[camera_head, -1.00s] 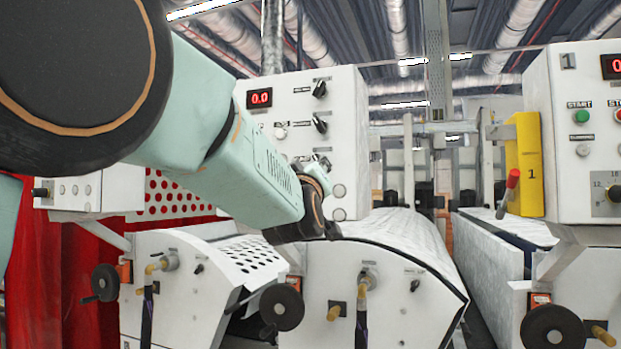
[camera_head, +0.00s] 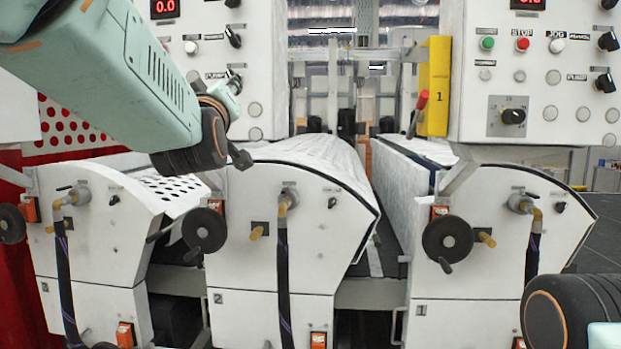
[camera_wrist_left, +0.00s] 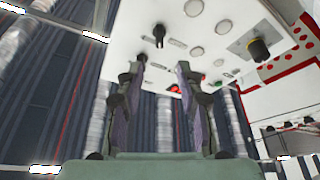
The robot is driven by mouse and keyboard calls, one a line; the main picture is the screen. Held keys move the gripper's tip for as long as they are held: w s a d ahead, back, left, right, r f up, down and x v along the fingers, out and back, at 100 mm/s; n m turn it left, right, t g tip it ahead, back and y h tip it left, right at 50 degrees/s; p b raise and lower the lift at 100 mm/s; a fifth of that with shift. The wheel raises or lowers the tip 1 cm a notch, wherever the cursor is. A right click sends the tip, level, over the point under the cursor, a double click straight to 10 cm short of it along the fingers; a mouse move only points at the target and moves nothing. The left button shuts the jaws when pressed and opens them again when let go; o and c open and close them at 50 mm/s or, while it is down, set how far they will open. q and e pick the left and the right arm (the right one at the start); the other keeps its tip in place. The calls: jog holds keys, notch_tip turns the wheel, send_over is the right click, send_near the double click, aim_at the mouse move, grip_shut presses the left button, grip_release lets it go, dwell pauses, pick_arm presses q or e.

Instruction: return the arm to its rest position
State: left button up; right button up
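My left arm (camera_head: 140,70) comes in from the upper left of the head view, in front of the left control panel. Its dark wrist joint (camera_head: 190,148) hangs above the rollers' white side housings. A white panel with knobs (camera_wrist_left: 205,35) shows beyond the fingertips. A dark joint of my right arm (camera_head: 562,315) shows at the lower right of the head view; my right gripper is out of view.
The left control panel (camera_head: 272,55) and right control panel (camera_head: 550,95) stand above coater units with handwheels (camera_head: 204,230) and hoses. A yellow block marked 1 (camera_head: 438,85) and a red-handled lever (camera_head: 421,102) stand between the panels. Grey floor (camera_head: 600,225) shows at the right.

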pick_arm(q)
jog(key=s+a+f+m+g+h+b, duration=0.1)
jog(key=s+f+m+g+b, duration=0.15)
jog(key=f, duration=1.45)
jog(key=s+f+m+g+h+b, duration=0.1)
jog(key=s+f+m+g+b, duration=0.2)
jog(key=f, duration=1.3)
jog(key=s+a+f+m+g+h+b, duration=0.1)
jog(key=s+f+m+g+b, duration=0.2)
jog(key=f, duration=1.4)
jog(key=s+f+g+b, duration=0.3)
jog(key=s+f, duration=0.4)
jog(key=f, duration=0.5)
jog(key=s+f+g+b, duration=0.3)
jog(key=s+f, duration=0.3)
jog(key=f, duration=0.5)
jog(key=s+f+g+b, duration=0.7)
jog(key=s+f, duration=1.3)
jog(key=s, duration=0.4)
jog(key=shift+s+a+f+h+b, duration=0.15)
jog(key=shift+s+a+h+b, duration=0.2)
jog(key=shift+h+b, duration=0.1)
jog(key=shift+n, duration=0.25)
